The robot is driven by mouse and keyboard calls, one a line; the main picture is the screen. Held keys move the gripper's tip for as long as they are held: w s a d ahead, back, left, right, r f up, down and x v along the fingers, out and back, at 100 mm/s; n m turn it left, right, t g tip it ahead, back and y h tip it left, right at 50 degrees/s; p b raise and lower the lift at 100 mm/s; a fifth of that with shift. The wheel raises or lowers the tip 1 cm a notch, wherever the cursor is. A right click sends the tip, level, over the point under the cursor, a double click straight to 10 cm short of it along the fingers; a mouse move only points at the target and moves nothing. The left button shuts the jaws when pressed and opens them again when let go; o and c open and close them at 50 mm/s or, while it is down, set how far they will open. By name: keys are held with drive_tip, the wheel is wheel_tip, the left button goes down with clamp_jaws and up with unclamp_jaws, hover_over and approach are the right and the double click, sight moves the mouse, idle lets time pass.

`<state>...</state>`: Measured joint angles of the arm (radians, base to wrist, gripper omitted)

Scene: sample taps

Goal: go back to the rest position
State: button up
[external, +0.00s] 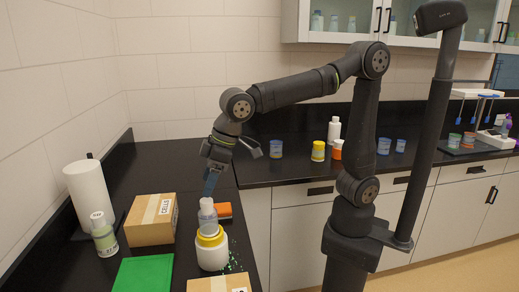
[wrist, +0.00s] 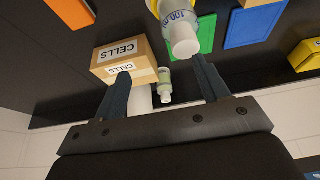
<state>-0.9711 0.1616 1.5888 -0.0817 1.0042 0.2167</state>
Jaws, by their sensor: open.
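The wrist view shows a white-capped container with a "100" label (wrist: 180,22) near the right finger.
A cardboard box marked CELLS (external: 152,222), a paper towel roll (external: 88,193), a green-labelled bottle (external: 103,236) and a green mat (external: 144,274) crowd the left counter. Another box (external: 220,285) is at the front. Cups and bottles, including a yellow one (external: 318,151), stand on the back counter.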

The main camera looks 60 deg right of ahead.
drive_tip(key=w+d+r, duration=0.4)
drive_tip(key=d+r, duration=0.1)
drive_tip(key=d, duration=0.3)
drive_tip(key=w+d+f+m+t+h, duration=0.15)
drive_tip(key=w+d+m, duration=0.45)
drive_tip(key=w+d, duration=1)
drive_tip(key=w+d+f+m+h, duration=0.1)
drive_tip(key=w+d, duration=0.4)
drive_tip(key=d, duration=0.7)
drive_tip(key=w+d+f+m+h, duration=0.1)
drive_tip(key=w+d+m, duration=0.3)
drive_tip(key=d, duration=0.9)
drive_tip(key=shift+w+d+f+m+h, duration=0.2)
drive_tip(key=shift+w+f+m+h, duration=0.15)
drive_tip(key=shift+w+f, duration=0.2)
